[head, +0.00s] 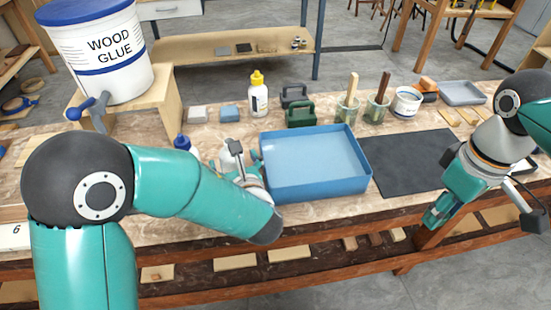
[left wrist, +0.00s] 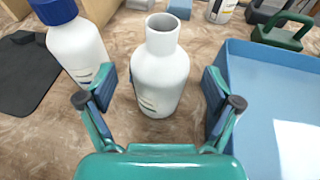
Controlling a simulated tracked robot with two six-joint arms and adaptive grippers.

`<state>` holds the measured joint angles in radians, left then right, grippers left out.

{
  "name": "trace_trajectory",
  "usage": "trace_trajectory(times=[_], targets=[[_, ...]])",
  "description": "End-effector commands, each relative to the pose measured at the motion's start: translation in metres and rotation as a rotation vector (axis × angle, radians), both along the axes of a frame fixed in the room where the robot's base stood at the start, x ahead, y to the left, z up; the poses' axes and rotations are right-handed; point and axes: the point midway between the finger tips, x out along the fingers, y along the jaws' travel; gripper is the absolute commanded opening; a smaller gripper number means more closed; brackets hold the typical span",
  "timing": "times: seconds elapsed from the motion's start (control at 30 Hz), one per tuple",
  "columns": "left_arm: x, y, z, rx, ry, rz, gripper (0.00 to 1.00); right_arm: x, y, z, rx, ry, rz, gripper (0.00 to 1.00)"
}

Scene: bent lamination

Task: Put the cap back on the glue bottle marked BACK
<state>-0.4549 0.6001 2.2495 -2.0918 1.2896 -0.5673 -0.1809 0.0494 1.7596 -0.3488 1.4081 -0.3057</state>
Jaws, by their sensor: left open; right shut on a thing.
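An uncapped white bottle (left wrist: 160,75) stands upright in the left wrist view, with its round mouth open at the top. It also shows partly in the head view (head: 227,158). Its label is turned too far to read. My left gripper (left wrist: 160,88) is open, with one finger on each side of this bottle. A white bottle with a blue cap (left wrist: 78,45) stands to its left; in the head view its cap (head: 182,142) shows above my arm. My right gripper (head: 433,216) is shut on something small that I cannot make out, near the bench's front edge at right.
A blue tray (head: 318,193) stands right of the uncapped bottle. A dark mat (head: 408,165) lies beyond it. Behind are a yellow-capped bottle (head: 258,97), a green clamp-like block (head: 300,114) and jars with brushes (head: 376,108). A wood glue bucket (head: 105,65) stands at left.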

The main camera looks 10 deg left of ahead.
Motion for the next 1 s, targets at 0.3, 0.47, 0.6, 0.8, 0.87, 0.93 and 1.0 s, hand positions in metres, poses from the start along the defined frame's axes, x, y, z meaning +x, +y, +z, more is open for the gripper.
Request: trace_trajectory(times=[0.3,0.47,0.6,0.8,0.87,0.93,1.0], targets=[[0.02,0.01,-0.007,0.0,0.0,0.0,0.9,0.0,0.0,0.004,0.0,0.0,-0.001,0.26],[0.02,0.01,-0.007,0.0,0.0,-0.001,0.9,0.0,0.0,0.004,0.0,0.0,-0.001,0.26],[0.02,0.01,-0.007,0.0,-0.001,-0.001,0.82,0.0,0.0,0.004,0.0,0.0,-0.001,0.26],[0.02,0.01,-0.007,0.0,-0.001,-0.001,0.49,0.0,0.0,0.004,0.0,0.0,-0.001,0.26],[0.02,0.01,-0.007,0.0,0.0,-0.001,0.39,0.0,0.0,0.004,0.0,0.0,-0.001,0.26],[0.02,0.01,-0.007,0.0,0.0,-0.001,0.27,0.0,0.0,0.004,0.0,0.0,0.0,0.26],[0.02,0.01,-0.007,0.0,0.0,-0.001,0.17,0.0,0.0,0.004,0.0,0.0,0.0,0.26]])
